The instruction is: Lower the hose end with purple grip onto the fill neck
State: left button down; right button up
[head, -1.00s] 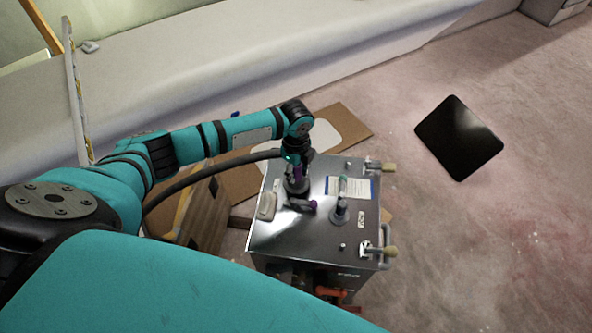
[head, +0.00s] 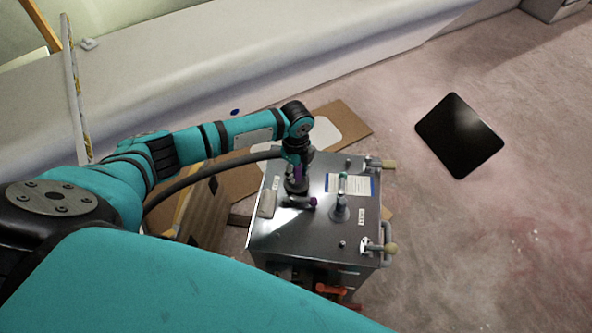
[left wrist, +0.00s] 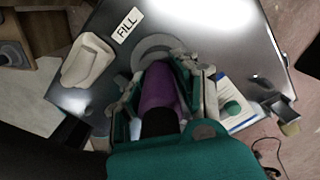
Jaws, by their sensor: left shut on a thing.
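My left gripper (head: 297,172) is shut on the purple grip (left wrist: 158,88) of the hose end, above the top of a metal tank (head: 270,238). The black hose (head: 205,172) runs from the grip back to the left. In the left wrist view a round grey flange (left wrist: 150,47), beside a label reading FILL (left wrist: 126,25), lies just beyond the grip. My fingers and the grip hide much of it, so I cannot tell whether the hose end touches the fill neck. A small purple part (head: 312,201) shows on the tank top. My right gripper is out of view.
A second fitting with a green top (head: 341,198) stands right of the grip. A pale block (head: 268,203) sits to the left on the tank. Cardboard (head: 345,120) lies behind; a black panel (head: 459,135) lies on open floor.

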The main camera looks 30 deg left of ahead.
pick_arm(q)
jog(key=shift+f, duration=0.6)
jog(key=shift+c, duration=1.8)
grip_release()
notch_tip(320, 180, up, 8)
jog(key=p, duration=0.8)
jog(key=shift+r, duration=0.25)
